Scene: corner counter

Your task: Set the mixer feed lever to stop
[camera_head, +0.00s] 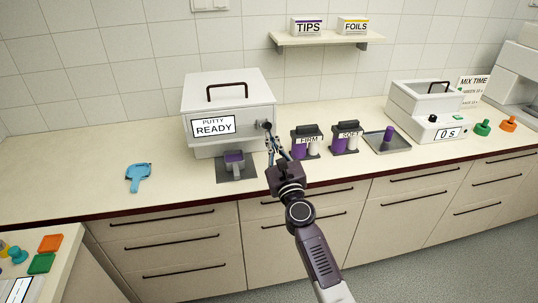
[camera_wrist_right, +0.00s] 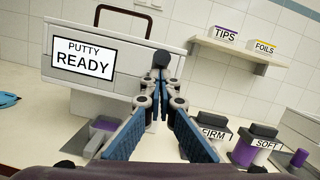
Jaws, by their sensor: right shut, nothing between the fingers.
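The mixer is a white box (camera_head: 228,98) with a dark top handle and a display reading PUTTY READY (camera_head: 213,127). On the right of its front is a small lever with a dark round knob (camera_head: 267,125); in the wrist view the knob (camera_wrist_right: 160,58) shows just above my fingertips. My right gripper (camera_head: 271,142) is shut and empty, upright at the knob. Its closed fingertips (camera_wrist_right: 160,77) overlap the lever's lower part in view; I cannot tell whether they touch it. The lever's stem is mostly hidden. My left gripper is not in view.
A small cup with purple content (camera_head: 235,160) stands on a dark pad below the mixer. FIRM (camera_head: 306,143) and SOFT (camera_head: 345,138) cartridges stand to the right, then a grey tray (camera_head: 400,145) and a timer machine (camera_head: 425,115). A blue tool (camera_head: 138,176) lies left on clear counter.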

